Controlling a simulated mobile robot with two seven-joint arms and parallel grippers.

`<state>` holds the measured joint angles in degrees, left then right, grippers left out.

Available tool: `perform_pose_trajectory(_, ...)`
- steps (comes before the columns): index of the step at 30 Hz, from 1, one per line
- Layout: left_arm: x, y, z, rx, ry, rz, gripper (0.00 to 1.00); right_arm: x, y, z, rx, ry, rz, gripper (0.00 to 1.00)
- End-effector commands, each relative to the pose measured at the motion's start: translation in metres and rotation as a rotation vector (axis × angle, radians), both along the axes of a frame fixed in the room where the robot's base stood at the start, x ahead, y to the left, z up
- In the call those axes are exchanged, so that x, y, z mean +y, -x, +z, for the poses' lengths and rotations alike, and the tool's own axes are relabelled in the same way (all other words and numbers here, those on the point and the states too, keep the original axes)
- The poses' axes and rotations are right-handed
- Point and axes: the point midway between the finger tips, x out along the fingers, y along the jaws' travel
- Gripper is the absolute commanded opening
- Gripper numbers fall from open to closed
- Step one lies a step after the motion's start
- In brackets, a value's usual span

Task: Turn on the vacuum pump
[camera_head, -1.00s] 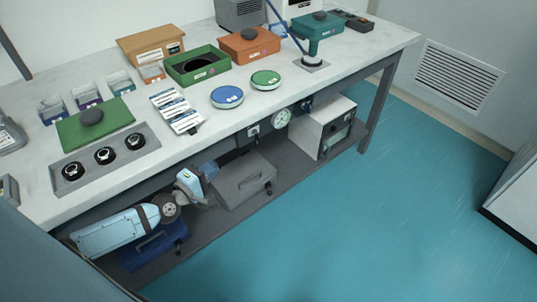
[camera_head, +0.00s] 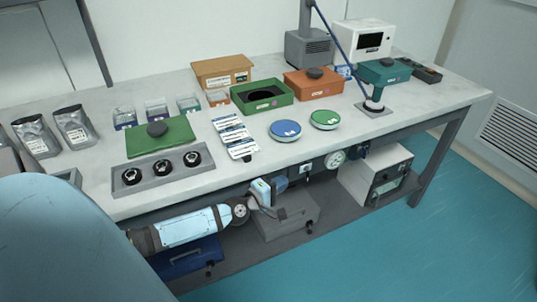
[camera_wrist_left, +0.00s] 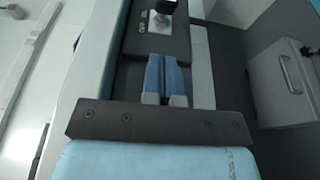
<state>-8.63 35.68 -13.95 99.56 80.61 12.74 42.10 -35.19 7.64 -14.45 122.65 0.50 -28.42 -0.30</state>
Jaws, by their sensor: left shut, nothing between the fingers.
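Below the front edge of the bench, a small white switch plate (camera_head: 305,169) sits left of a round dial gauge (camera_head: 334,159). In the left wrist view a dark panel (camera_wrist_left: 130,45) carries a light switch knob (camera_wrist_left: 160,22) with ON/OFF-like lettering. My left gripper (camera_head: 282,183) is shut and empty, below and left of the switch plate. In the wrist view its blue fingers (camera_wrist_left: 164,62) point at the panel, with the knob just beyond their tips; contact is not visible. A pale boxy unit (camera_head: 360,183) stands on the lower shelf; I cannot tell whether it is the vacuum pump. My right gripper is out of view.
A grey case (camera_head: 285,222) with a handle lies on the lower shelf under my left gripper. The bench top (camera_head: 225,177) above overhangs the arm and holds trays, boxes and round dishes. Blue floor (camera_head: 400,255) in front is clear.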

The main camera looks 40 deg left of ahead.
Motion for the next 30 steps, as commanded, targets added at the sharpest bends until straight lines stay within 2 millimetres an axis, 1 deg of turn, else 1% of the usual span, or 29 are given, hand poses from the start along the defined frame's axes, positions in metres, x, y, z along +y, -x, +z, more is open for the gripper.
perform_pose_trajectory(1, -0.001, -0.011, 0.001, -0.003, 0.001, 0.001, 0.00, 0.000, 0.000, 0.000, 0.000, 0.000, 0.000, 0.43)
perform_pose_trajectory(3, -0.006, -0.021, 0.002, -0.002, 0.002, 0.001, 0.00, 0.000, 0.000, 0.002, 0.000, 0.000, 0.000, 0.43)
perform_pose_trajectory(6, -0.020, -0.030, 0.002, -0.001, 0.003, 0.000, 0.00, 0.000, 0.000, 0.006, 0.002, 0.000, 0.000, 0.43)
perform_pose_trajectory(9, -0.028, -0.036, 0.002, -0.001, 0.002, 0.001, 0.00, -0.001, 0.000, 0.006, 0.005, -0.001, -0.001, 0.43)
perform_pose_trajectory(15, -0.034, -0.040, 0.000, 0.001, -0.001, 0.000, 0.00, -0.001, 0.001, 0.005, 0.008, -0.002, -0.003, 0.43)
perform_pose_trajectory(24, -0.034, -0.040, 0.000, 0.001, -0.001, 0.001, 0.00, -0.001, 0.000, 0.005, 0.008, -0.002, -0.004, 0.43)
perform_pose_trajectory(30, -0.036, -0.040, 0.002, 0.001, 0.002, 0.027, 0.00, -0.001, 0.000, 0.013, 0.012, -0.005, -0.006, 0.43)
